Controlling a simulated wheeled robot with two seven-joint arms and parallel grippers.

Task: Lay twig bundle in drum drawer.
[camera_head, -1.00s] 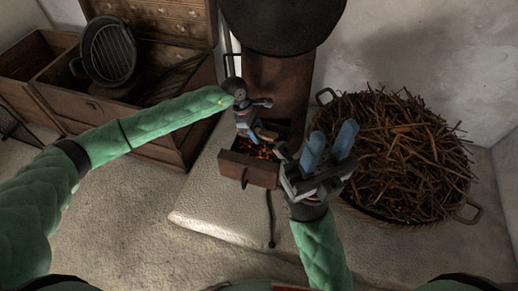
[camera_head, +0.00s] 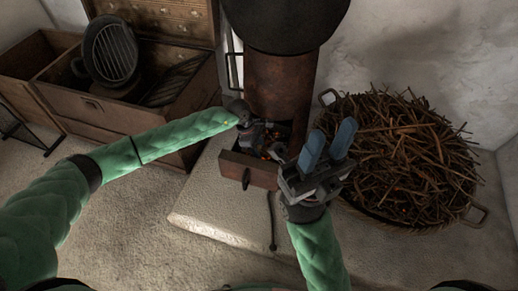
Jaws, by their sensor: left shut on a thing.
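The drum drawer (camera_head: 247,169) is pulled out at the foot of the rusty stove drum (camera_head: 278,90), and embers glow inside it. My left gripper (camera_head: 256,141) reaches down at the drawer's open top, against its back left part. It is shut on the twig bundle, which I can hardly make out behind the gripper and in the dark of the drawer. My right gripper (camera_head: 328,147) is open and empty, its two blue fingers pointing up, to the right of the drawer.
A large basket (camera_head: 470,214) heaped with loose twigs (camera_head: 405,150) stands at the right. At the left are wooden crates (camera_head: 110,116) with a black grill pot (camera_head: 110,52).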

